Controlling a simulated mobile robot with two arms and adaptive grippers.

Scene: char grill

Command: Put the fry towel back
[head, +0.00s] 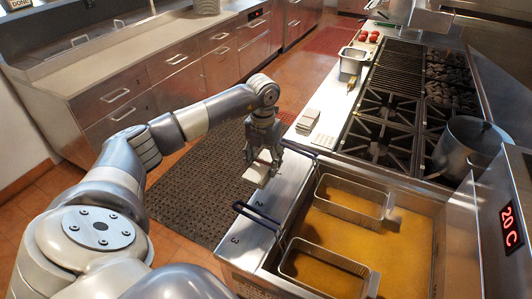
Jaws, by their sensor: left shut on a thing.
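A pale folded cloth (256,176), which looks like the fry towel, is in my left gripper (263,160). The gripper points down and is shut on the cloth. The cloth is at the left edge of the steel counter (258,226), beside the fryer; I cannot tell whether it touches the surface. Another pale, flat folded item (308,119) lies farther along the counter, with a grey part beside it. My right gripper is not in view.
Fry baskets (352,197) with blue handles (257,215) sit in the fryer oil (400,235). Burners (385,115), a metal container (352,62) and a large pot (465,145) lie beyond. Steel drawers (170,70) stand across the floor mat (205,175).

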